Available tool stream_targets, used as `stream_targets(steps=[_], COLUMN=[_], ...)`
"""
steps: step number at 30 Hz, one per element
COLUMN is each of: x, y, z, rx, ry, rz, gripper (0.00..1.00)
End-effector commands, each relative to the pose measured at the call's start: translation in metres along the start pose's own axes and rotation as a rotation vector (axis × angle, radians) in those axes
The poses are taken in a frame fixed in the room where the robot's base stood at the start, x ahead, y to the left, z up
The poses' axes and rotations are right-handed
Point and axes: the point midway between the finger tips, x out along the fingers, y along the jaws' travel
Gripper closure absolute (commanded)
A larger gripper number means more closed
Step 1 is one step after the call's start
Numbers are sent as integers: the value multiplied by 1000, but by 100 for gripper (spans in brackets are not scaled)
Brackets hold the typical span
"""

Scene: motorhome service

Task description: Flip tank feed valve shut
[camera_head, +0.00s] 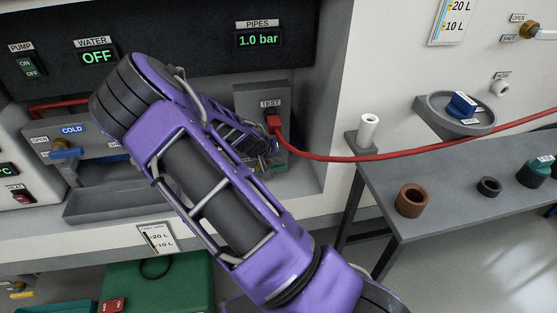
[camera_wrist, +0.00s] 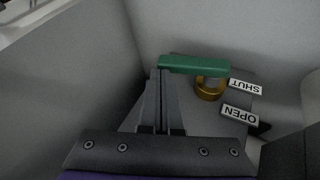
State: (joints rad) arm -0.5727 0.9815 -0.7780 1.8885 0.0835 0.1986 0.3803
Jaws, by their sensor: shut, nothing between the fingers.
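A valve with a green lever (camera_wrist: 195,65) and a round brass body (camera_wrist: 211,88) is in the wrist view. The lever reaches left from above the brass body, its right end near the SHUT label (camera_wrist: 245,87). My gripper (camera_wrist: 158,76) is shut and empty. Its fingertips are right at the lever's left end; I cannot tell whether they touch. No name shows on this valve. In the head view my purple arm covers the area, and the green lever cannot be made out.
A grey wall (camera_wrist: 70,70) stands close on the left in the wrist view. In the head view, a red hose (camera_head: 350,158) runs from the TEST box (camera_head: 268,100) across to the right. A blue-lever COLD valve (camera_head: 66,153) is at left. A grey bench (camera_head: 450,205) holds several fittings.

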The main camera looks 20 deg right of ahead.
Motion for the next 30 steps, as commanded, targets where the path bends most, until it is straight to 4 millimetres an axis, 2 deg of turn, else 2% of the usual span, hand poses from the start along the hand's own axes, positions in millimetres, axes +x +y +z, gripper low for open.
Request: stream_targets(steps=[5,10,14,24,30], x=[-1,-17,-44,-128,-161], y=[0,0,-1,0,0], z=[0,-1,-2,-2,-1], rx=[0,-1,-2,-1,-1], ry=[0,2,3,3,2], rz=[0,-2,-3,-4,-2], gripper=[100,100,100,100,100])
